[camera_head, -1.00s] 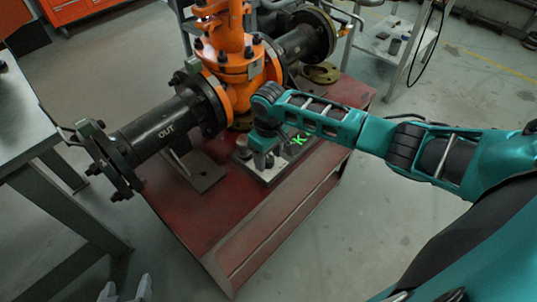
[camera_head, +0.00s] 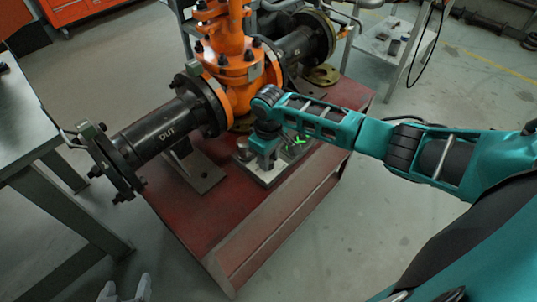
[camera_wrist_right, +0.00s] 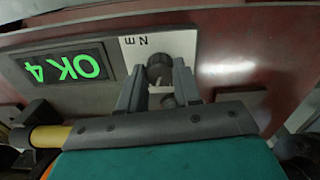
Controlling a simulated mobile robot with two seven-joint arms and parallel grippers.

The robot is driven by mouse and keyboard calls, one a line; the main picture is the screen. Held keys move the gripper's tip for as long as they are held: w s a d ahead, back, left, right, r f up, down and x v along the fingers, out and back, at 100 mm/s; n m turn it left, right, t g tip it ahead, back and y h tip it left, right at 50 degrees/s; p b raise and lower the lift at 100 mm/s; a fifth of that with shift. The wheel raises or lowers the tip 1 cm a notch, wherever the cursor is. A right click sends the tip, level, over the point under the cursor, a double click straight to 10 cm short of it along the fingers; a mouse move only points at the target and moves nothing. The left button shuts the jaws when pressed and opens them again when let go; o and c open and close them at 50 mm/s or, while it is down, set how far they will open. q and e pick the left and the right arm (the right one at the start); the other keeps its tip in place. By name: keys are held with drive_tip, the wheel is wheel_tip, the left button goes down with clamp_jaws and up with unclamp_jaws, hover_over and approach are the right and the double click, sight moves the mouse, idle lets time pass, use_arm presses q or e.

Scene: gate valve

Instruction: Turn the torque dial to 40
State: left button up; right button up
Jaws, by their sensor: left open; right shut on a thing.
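The torque dial (camera_wrist_right: 160,68) is a dark round knob on a pale plate marked "Nm" in the right wrist view. My right gripper (camera_wrist_right: 157,84) is shut on it, one finger on each side. Left of it, a dark display (camera_wrist_right: 62,68) shows green characters, seemingly "OK" and a "4", turned in this view. In the head view my right gripper (camera_head: 262,160) points down at the grey instrument plate (camera_head: 243,158), and hides the dial. Green characters (camera_head: 299,141) show beside it, too small to read. My left gripper (camera_head: 125,290) is open and empty at the bottom edge.
An orange gate valve (camera_head: 228,55) with black flanged pipes, one marked "OUT" (camera_head: 165,132), stands behind my right gripper on a red stand (camera_head: 240,220). A grey table (camera_head: 22,125) is at left, a white cart (camera_head: 400,45) at upper right. Floor is clear in front.

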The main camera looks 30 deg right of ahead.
drive_tip(key=n+p, duration=0.2)
drive_tip(key=n, duration=0.1)
drive_tip(key=shift+r, duration=0.15)
drive_tip(key=shift+n+p, duration=0.5)
drive_tip(key=shift+n, duration=1.8)
drive_tip(key=shift+p, duration=0.3)
drive_tip(key=o, duration=1)
drive_tip(key=shift+o, duration=0.2)
wheel_tip(320, 180, up, 13)
